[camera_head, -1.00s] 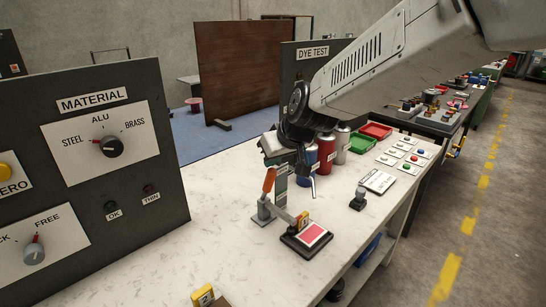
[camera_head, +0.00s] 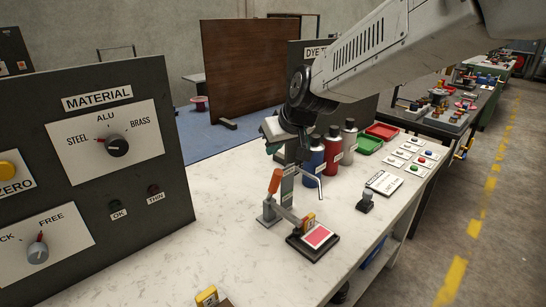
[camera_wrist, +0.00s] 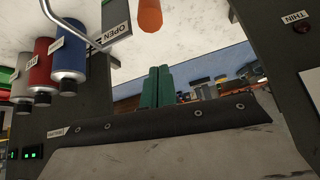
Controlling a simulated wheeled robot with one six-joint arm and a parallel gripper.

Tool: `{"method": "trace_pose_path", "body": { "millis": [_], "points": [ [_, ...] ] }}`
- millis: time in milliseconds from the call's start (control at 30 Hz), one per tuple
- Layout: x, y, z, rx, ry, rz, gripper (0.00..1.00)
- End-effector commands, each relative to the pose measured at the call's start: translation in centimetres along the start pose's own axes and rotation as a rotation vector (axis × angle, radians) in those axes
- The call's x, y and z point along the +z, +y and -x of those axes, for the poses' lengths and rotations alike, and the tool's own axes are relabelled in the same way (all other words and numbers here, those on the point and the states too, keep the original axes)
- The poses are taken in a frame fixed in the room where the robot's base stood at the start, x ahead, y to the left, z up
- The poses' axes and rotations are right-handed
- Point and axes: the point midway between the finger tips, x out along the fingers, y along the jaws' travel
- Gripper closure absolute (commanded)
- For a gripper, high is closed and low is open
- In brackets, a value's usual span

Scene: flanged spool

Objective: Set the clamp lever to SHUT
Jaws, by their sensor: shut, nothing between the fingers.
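The clamp stands on the bench. Its lever has an orange handle (camera_head: 275,181) that stands up, slightly tilted, over a grey base (camera_head: 269,212). A grey post (camera_head: 288,185) rises beside the handle. In the wrist view the orange handle (camera_wrist: 149,15) shows at the top edge, beside a label reading OPEN (camera_wrist: 115,30). A SHUT label is not readable. My gripper (camera_head: 271,132) is above the handle and apart from it. Its green fingers (camera_wrist: 161,87) are together and empty in the wrist view. My wrist hides part of the area behind.
A red pad on a black block (camera_head: 317,237) sits in front of the clamp. Blue (camera_head: 312,157), red (camera_head: 332,155) and grey (camera_head: 349,140) bottles stand close behind. A bent metal rod (camera_head: 320,188) is near the post. The MATERIAL panel (camera_head: 90,170) stands left; bench between is clear.

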Motion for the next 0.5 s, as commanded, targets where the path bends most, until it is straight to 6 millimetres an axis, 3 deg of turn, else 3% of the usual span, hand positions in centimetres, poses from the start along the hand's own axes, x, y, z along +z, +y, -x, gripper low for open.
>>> {"method": "trace_pose_path", "body": {
  "millis": [33,200,500],
  "points": [
    [0.1,0.1,1.7,0.002,0.009,0.0,1.0],
    [0.7,-0.1,5.3,0.0,0.01,0.004,1.0],
    [1.4,0.1,8.3,0.0,0.009,0.003,1.0]
  ]
}}
